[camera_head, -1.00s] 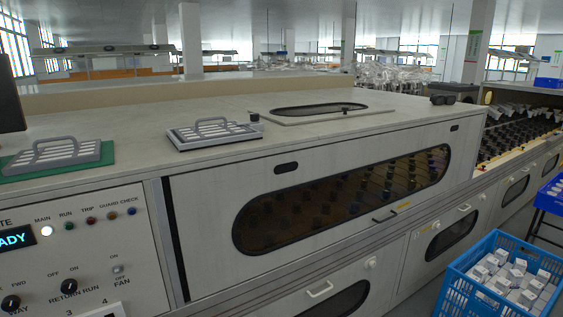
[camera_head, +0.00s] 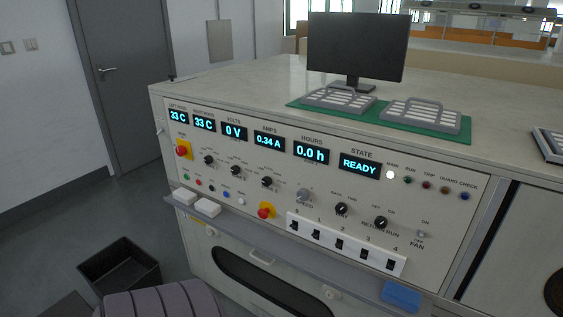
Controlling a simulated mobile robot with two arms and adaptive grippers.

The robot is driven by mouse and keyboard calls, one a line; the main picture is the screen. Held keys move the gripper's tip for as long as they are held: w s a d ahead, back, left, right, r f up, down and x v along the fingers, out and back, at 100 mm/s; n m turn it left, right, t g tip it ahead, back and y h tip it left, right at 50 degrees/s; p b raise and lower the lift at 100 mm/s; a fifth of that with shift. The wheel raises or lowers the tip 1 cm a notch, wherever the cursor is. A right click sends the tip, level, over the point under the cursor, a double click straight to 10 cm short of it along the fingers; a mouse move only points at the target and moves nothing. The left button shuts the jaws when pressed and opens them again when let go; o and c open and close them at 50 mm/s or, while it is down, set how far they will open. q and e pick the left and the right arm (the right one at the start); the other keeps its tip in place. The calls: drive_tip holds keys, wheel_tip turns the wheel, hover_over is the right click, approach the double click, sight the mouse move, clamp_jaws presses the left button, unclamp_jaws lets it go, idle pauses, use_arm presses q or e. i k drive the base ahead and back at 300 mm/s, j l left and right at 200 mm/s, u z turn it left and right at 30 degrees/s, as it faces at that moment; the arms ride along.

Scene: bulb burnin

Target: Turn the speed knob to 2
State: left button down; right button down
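The speed knob (camera_head: 303,195) is a small grey knob on the sloped front control panel (camera_head: 460,215), just above the label SPEED. Its pointer direction is too small to read. Below and to its right is a white strip (camera_head: 346,246) of dark rocker switches marked 0 to 4. The STATE display (camera_head: 360,166) reads READY. Neither of my grippers is in view.
Red emergency-type buttons sit at the panel's left (camera_head: 183,150) and beside the strip (camera_head: 265,211). A monitor (camera_head: 358,47) and two grey handled racks on a green mat (camera_head: 376,116) stand on top. A black bin (camera_head: 118,270) is on the floor at left.

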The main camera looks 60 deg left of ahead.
sight(303, 195)
drive_tip(key=u, duration=1.75)
